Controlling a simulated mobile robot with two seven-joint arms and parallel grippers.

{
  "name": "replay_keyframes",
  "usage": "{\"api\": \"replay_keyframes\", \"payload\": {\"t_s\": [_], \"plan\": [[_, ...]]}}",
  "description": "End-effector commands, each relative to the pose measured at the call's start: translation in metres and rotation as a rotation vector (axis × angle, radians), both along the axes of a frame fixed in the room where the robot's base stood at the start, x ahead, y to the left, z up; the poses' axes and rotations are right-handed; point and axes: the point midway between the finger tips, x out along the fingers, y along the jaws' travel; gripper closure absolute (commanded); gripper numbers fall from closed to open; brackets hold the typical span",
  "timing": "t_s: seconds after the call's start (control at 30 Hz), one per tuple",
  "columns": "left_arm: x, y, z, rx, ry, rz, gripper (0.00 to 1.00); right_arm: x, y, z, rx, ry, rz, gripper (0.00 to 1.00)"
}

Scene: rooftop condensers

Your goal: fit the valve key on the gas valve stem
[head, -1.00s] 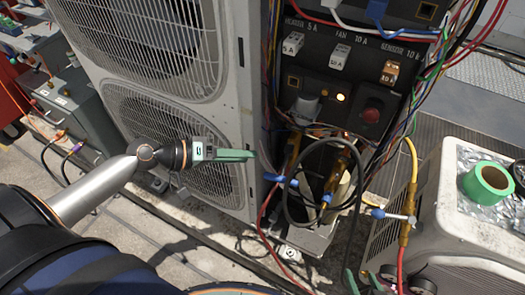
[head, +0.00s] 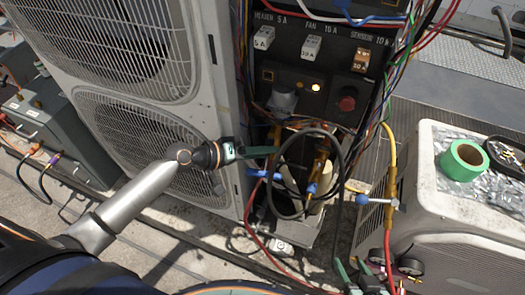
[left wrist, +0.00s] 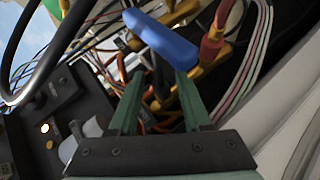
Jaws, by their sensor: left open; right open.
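My left gripper (head: 265,150) is open beside the brass fittings and hoses in the opened condenser. In the left wrist view, a blue handle (left wrist: 160,40) lies at its open green fingertips (left wrist: 155,95); I cannot tell whether they touch it. In the head view, a blue handle (head: 256,173) sits just below my left fingers, and another (head: 312,190) is on the brass fittings. I cannot tell which piece is the valve key; the gas valve stem is not clearly visible among the hoses. My right gripper (head: 357,275) is open at the bottom edge, fingers pointing up.
A control panel (head: 325,90) with fuses and a red knob stands above the fittings. A black hose loop (head: 340,165) and loose wires crowd them. A blue-handled valve (head: 375,200) joins the yellow and red hoses. Green tape (head: 464,160) lies on the white unit (head: 430,215) at right.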

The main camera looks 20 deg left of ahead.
Motion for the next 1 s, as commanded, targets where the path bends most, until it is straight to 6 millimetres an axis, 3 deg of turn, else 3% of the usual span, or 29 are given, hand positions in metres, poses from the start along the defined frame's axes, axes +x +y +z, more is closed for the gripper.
{"api": "replay_keyframes", "payload": {"t_s": [0.1,0.53,0.93,0.97,1.0], "plan": [[0.0000,0.0002,0.0000,0.000,0.000,0.000,0.53,0.0000,-0.0001,0.0001,0.000,0.001,0.000,0.39],[0.0000,0.0009,0.0000,0.001,0.000,0.001,1.00,0.0002,-0.0002,0.0003,0.000,0.000,0.000,0.39],[0.0006,0.0014,0.0006,0.001,-0.002,0.002,1.00,0.0006,0.0000,0.0008,0.000,-0.001,0.001,0.39],[0.0007,0.0015,0.0006,0.001,-0.002,0.003,0.90,0.0006,-0.0001,0.0008,0.000,-0.002,0.000,0.39],[0.0006,0.0015,0.0007,0.001,-0.002,0.003,0.94,0.0007,0.0000,0.0009,0.000,-0.002,0.000,0.39]]}}
